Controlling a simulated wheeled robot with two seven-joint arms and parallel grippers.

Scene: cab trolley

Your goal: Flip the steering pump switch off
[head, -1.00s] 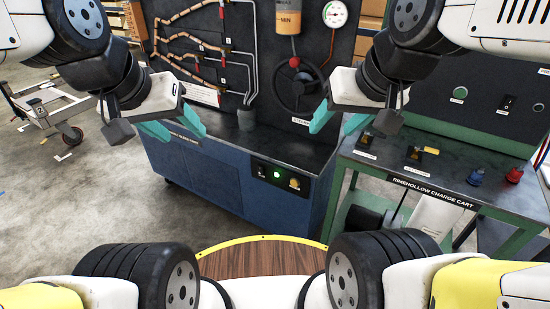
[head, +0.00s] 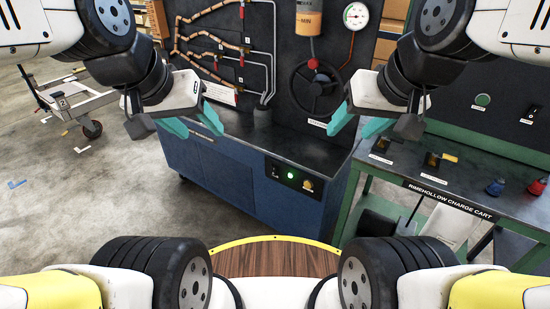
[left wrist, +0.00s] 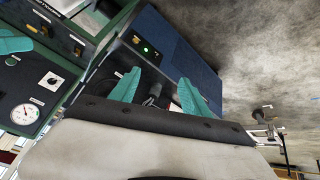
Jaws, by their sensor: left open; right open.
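The blue trolley (head: 225,175) stands ahead, with a small black control panel (head: 290,178) on its front upper right. The panel carries a small switch (head: 275,170) at left, a lit green lamp (head: 291,176) and a yellowish knob (head: 308,185). Its lettering is too small to read. My left gripper (head: 194,122) is open and empty, up and left of the panel. My right gripper (head: 358,122) is open and empty, up and right of it. Neither touches anything. In the left wrist view, the lit lamp (left wrist: 146,49) shows beyond my open left fingers (left wrist: 157,92).
The trolley's dark backboard bears copper pipes (head: 215,35), a black handwheel (head: 315,88) and a gauge (head: 355,15). A green charge cart (head: 345,210) with switches and posts stands close at right. A wheeled frame (head: 75,105) stands far left.

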